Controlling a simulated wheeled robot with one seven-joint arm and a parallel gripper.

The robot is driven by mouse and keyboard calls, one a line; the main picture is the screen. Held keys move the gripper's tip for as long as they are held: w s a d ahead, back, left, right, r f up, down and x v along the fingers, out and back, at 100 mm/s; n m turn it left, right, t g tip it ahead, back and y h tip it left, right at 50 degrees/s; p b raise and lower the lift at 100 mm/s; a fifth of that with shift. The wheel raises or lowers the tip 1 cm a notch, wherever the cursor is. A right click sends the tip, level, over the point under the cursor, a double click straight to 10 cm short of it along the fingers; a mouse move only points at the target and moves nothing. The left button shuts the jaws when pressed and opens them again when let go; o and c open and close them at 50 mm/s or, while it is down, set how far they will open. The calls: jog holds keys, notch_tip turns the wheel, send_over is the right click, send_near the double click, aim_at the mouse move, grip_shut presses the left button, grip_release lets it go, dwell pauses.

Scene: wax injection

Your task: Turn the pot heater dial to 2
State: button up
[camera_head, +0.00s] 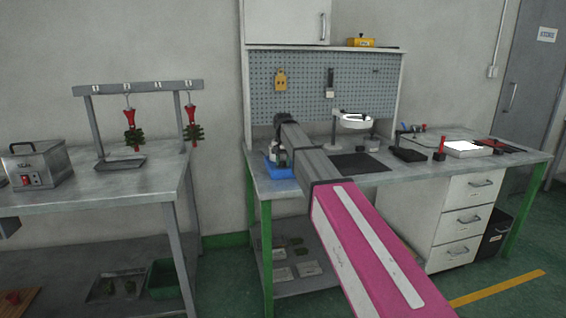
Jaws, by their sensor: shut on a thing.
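A small blue unit (277,173) stands on the left end of the right-hand workbench; it may be the pot heater. My arm reaches over the bench from the lower right, and its end bends down at this unit. My gripper (282,160) is at the unit, small and partly covered by my own arm. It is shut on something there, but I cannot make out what. No dial, number or pointer can be read in this view.
A grey lidded box (38,165) with a red switch stands on the left table, beside a rack (140,88) with red-and-green hanging pieces. A ring lamp (353,118), a dark mat (358,163) and small tools occupy the bench right of my arm.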

aim_at(283, 162)
jog(key=m, duration=0.6)
jog(key=shift+m, duration=0.3)
dwell(0.4)
jog(key=o, duration=0.9)
jog(key=shift+o, duration=0.2)
notch_tip(283, 162, up, 11)
jog(key=shift+f, duration=0.1)
